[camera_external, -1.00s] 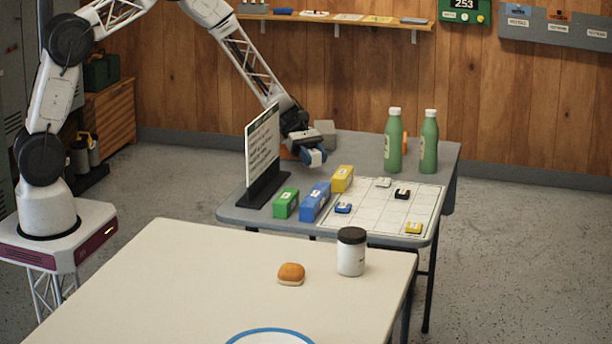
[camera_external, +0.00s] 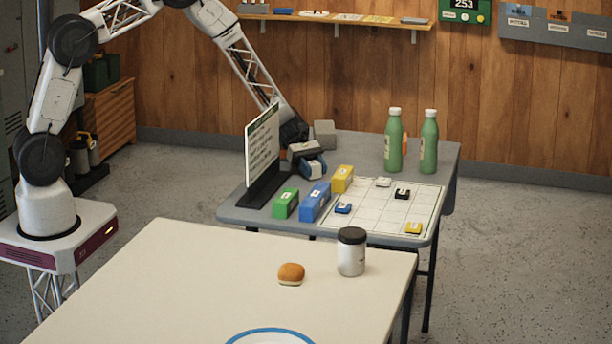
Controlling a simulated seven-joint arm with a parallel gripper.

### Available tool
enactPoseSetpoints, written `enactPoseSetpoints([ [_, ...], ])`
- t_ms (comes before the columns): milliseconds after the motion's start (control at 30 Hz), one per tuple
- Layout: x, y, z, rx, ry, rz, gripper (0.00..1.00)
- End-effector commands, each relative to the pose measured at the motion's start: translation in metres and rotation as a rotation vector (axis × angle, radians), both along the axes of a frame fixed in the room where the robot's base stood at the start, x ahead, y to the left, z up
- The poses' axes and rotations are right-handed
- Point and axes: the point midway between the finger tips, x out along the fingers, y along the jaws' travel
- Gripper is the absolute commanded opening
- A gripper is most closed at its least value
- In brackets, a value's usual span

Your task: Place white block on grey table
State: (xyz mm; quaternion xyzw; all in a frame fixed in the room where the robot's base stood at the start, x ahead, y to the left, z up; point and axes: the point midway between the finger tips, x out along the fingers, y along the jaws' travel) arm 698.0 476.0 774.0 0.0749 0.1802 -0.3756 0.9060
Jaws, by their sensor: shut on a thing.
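I cannot tell whether the block touches the tabletop. A flat white piece (camera_external: 383,182) lies on the gridded sheet on the same table.
The sign (camera_external: 262,145), green box (camera_external: 285,204), blue box (camera_external: 315,201) and yellow box (camera_external: 343,178) crowd the gripper. A grey block (camera_external: 324,133) stands behind it. Green bottles (camera_external: 393,145) stand right. The gridded sheet (camera_external: 385,215) has several small pieces.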

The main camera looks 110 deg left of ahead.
Motion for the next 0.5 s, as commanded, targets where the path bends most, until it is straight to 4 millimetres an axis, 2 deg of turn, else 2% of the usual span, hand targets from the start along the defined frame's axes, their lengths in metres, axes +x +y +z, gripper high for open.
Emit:
enactPoseSetpoints([
  [133,0.0,0.0,-0.0029,0.0,0.0,0.0,0.17],
  [167,0.0,-0.0001,-0.0033,0.0,0.0,0.0,0.44],
  [300,-0.0001,-0.0001,-0.0029,0.0,0.0,0.0,0.65],
  [333,-0.0001,-0.0001,-0.0029,0.0,0.0,0.0,0.68],
  [500,-0.0001,-0.0001,-0.0029,0.0,0.0,0.0,0.68],
])
